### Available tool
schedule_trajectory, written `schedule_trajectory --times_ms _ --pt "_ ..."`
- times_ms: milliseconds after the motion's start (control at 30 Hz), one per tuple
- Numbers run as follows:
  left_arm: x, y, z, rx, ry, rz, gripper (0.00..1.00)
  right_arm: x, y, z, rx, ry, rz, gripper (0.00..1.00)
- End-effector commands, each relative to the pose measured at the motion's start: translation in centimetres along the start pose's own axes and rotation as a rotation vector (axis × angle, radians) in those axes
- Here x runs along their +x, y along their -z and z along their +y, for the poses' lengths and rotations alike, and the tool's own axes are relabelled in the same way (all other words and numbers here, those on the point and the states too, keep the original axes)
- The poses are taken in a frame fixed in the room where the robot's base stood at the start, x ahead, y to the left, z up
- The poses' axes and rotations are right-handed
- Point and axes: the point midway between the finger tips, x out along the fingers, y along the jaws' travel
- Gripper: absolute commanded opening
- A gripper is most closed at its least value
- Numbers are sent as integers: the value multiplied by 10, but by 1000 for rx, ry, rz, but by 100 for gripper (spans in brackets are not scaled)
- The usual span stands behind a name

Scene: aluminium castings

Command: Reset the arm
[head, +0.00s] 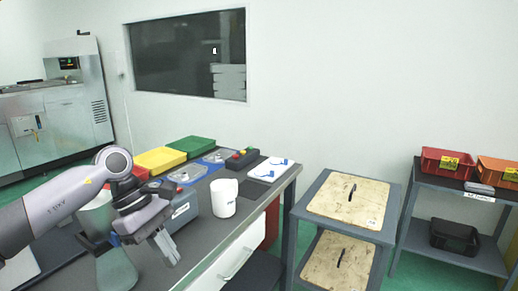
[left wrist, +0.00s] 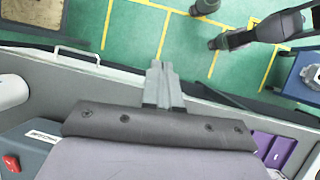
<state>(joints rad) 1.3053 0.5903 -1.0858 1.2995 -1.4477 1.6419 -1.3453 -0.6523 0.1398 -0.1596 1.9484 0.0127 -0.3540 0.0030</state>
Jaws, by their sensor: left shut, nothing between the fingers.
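My left gripper (head: 168,249) comes in from the left in the head view and hangs over the front part of the dark work table (head: 259,199). Its fingers are together with nothing between them. The left wrist view also shows the shut fingers (left wrist: 160,70), above the table's edge with the green floor beyond. A grey-blue box-shaped device (head: 182,211) stands just behind the gripper, and a white mug-like container (head: 223,198) stands to its right. My right gripper is not seen in the head view.
Green (head: 191,146) and yellow (head: 160,159) bins line the table's back. A control box with buttons (head: 242,159) and blue-and-white items lie nearby. A stand with wooden boards (head: 349,199) is to the right. A shelf holds red (head: 446,163) and orange bins. Floor between stands is clear.

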Motion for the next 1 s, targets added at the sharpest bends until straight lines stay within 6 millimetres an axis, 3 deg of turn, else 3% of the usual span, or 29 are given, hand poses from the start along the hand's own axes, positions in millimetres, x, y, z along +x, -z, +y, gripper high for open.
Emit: schedule_trajectory --times_ms 33,200,400,500,600,733,867,1000 --pt "22 -16 0 -24 -8 -93 0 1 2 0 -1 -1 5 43" --pt "72 -76 2 -186 -50 -440 0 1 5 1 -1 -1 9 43" --pt "97 -132 3 -481 -50 -863 0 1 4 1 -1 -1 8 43" --pt "99 -149 4 -662 -30 -1070 0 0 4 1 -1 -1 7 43" --pt "98 -155 6 -863 0 -1270 0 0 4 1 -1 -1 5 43" --pt "96 -147 7 -1150 58 -1519 0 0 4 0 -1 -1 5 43" --pt "101 -123 5 -1460 128 -1751 0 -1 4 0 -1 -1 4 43" --pt "115 -84 -8 -1813 221 -1982 0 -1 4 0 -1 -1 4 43"
